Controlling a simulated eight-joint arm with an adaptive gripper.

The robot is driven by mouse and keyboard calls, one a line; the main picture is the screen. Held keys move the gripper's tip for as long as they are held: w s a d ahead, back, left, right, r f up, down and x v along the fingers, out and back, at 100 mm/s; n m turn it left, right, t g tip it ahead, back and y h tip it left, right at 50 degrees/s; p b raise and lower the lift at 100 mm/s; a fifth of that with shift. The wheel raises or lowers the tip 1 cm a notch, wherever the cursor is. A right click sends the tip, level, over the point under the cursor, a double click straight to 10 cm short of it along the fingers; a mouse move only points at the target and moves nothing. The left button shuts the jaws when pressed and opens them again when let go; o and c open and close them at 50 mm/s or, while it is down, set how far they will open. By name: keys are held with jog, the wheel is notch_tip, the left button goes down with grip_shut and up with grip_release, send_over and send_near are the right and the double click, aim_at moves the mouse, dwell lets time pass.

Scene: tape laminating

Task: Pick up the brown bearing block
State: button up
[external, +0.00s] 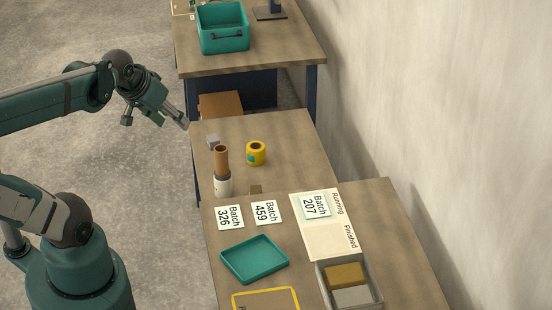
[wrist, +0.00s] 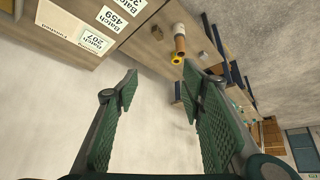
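The brown bearing block is most likely the small brown block (external: 256,189) on the table, just above the Batch 459 card. It also shows as a small brown piece at the top of the wrist view (wrist: 157,32). My gripper (external: 184,124) is in the air off the left side of the table's far end, well away from that block. In the wrist view my gripper (wrist: 160,80) has its two green-padded fingers wide apart, with nothing between them.
A brown tube (external: 221,160), a white cylinder (external: 223,187), a yellow roll (external: 256,153) and a grey block (external: 212,141) stand near the brown block. Batch cards, a teal tray (external: 253,260) and a grey bin (external: 374,288) lie nearer. A wall is at right.

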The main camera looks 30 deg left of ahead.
jog(key=w, duration=0.2)
jog(key=n+g+b, duration=0.1)
jog(key=n+g, duration=0.5)
jog(key=g, duration=0.2)
send_over(257, 190)
jog(key=shift+h, duration=0.4)
jog(key=f, duration=2.8)
jog(key=w+f, duration=0.1)
jog(key=f, duration=1.2)
jog(key=shift+a+f, duration=0.35)
jog(key=shift+f, duration=0.05)
jog(key=shift+f+n, duration=0.3)
jog(key=shift+f, duration=0.1)
jog(key=shift+s+d+f+b, duration=0.15)
jog(key=shift+f+b, duration=0.3)
jog(key=shift+f, duration=0.85)
